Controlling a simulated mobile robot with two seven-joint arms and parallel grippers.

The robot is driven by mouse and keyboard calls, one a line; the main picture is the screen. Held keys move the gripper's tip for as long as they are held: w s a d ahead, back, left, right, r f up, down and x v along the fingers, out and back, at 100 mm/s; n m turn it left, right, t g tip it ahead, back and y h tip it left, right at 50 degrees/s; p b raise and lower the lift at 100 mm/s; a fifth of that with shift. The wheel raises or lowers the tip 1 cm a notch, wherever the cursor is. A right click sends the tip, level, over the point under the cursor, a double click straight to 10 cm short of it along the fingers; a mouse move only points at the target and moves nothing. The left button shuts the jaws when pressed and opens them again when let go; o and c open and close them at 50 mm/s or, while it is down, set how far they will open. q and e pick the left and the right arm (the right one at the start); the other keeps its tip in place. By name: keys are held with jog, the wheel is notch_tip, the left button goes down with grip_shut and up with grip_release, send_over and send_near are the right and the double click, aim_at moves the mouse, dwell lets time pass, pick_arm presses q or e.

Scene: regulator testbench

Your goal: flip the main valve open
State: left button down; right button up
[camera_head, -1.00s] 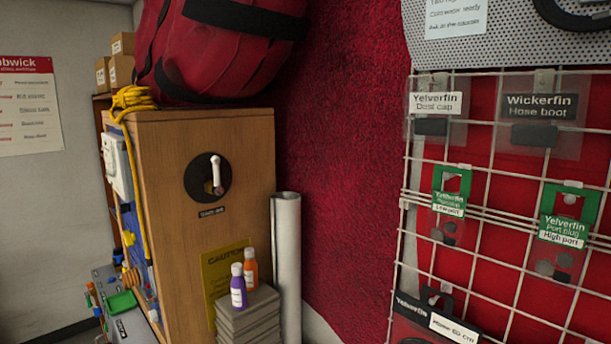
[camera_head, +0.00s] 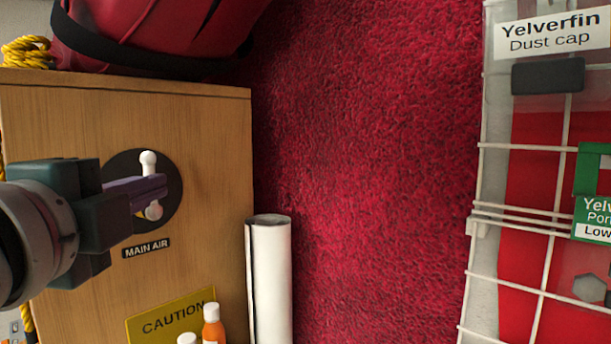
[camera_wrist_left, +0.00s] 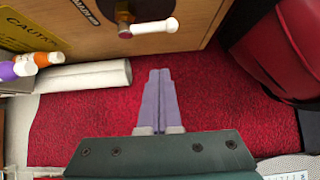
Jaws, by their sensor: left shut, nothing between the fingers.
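The main valve has a white handle (camera_head: 148,163) standing upright on a black round plate (camera_head: 172,205) on the wooden cabinet side, above a "MAIN AIR" label (camera_head: 146,248). In the left wrist view the white handle (camera_wrist_left: 155,27) lies sideways near the top edge, with its pivot at its left end. My left gripper (camera_head: 163,188) is shut and empty, its purple fingers covering the middle of the valve in the head view. In the left wrist view the fingertips (camera_wrist_left: 160,72) show apart from the handle, below it in the picture. My right gripper is not in view.
A white roll (camera_head: 270,290) stands beside the cabinet (camera_head: 215,130). An orange bottle (camera_head: 213,325) and a yellow caution sign (camera_head: 150,322) are below the valve. A red bag (camera_head: 140,30) rests on top. A wire rack (camera_head: 540,290) is at the right.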

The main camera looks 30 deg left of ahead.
pick_arm(q)
jog(key=p+x, duration=0.5)
jog(key=x, duration=0.5)
jog(key=shift+s+a+p, duration=0.25)
jog(key=shift+s+a, duration=0.05)
jog(key=shift+s, duration=0.3)
jog(key=shift+s+a+p, duration=0.25)
jog(key=shift+s+a, duration=0.1)
jog(key=shift+s, duration=0.25)
jog(key=shift+s+a+p, duration=0.25)
jog(key=shift+s+a, duration=0.05)
jog(key=shift+s, duration=0.3)
